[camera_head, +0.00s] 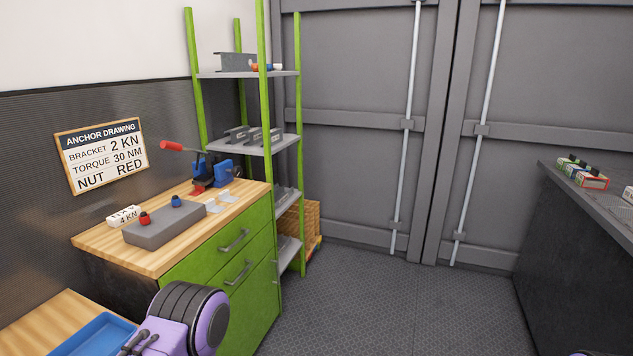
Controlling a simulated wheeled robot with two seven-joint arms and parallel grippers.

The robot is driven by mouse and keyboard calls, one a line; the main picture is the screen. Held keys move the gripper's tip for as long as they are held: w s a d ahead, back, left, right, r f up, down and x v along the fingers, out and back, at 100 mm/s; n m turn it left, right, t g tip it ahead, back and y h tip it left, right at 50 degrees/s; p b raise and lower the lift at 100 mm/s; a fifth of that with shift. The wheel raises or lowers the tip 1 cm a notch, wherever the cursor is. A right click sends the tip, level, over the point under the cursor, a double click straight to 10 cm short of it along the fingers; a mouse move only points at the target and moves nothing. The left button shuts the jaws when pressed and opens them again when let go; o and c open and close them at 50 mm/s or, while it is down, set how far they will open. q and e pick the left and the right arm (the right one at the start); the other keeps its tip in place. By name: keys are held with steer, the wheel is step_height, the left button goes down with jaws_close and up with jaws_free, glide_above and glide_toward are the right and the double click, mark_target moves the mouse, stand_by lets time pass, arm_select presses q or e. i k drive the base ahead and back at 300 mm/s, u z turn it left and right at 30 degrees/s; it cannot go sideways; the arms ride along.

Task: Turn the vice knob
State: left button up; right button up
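A small blue vice (228,171) stands at the back right of the wooden-topped green cabinet. A purple and dark part of my own arm shows at the bottom left, well short of the vice. Neither of my grippers can be made out in this view.
On the green cabinet (220,245) lie a grey block (163,232) with red and blue nuts and a white 4 KN box (124,215). A green shelf rack (262,140) stands just behind. A blue tray (95,337) is at the lower left. The middle floor is clear.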

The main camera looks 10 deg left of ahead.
mark_target(236, 171)
steer(key=u, duration=0.3)
steer(key=i, duration=1.8)
steer(key=u, duration=0.25)
